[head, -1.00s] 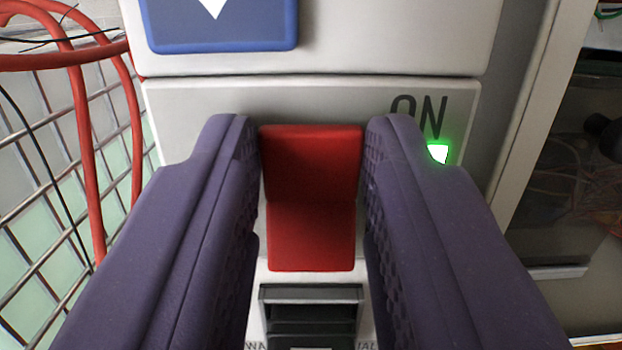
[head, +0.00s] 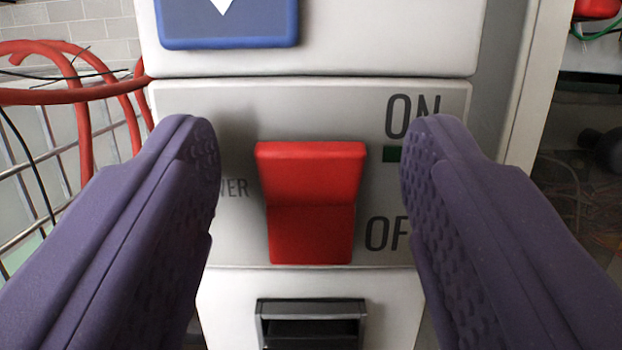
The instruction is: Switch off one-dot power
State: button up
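A red rocker switch (head: 310,203) is in the middle of the grey panel (head: 330,102) in the head view. Its upper half stands out toward me. "ON" is printed at its upper right and "OF", partly covered, at its lower right. Beside it a small indicator (head: 392,154) is dark green and unlit. My gripper (head: 311,150) is open, with one purple finger on each side of the switch. Both fingers are clear of the switch, with nothing between them but the view of it. No dot marking is visible.
A blue plate with a white arrow (head: 226,22) is above the panel. A dark slot (head: 311,325) is below the switch. Red cables (head: 70,95) and a wire grid are at the left; an open dark cabinet (head: 590,170) is at the right.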

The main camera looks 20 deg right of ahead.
jog(key=v, duration=0.8)
jog(key=shift+p, duration=0.3)
jog(key=shift+w, duration=0.1)
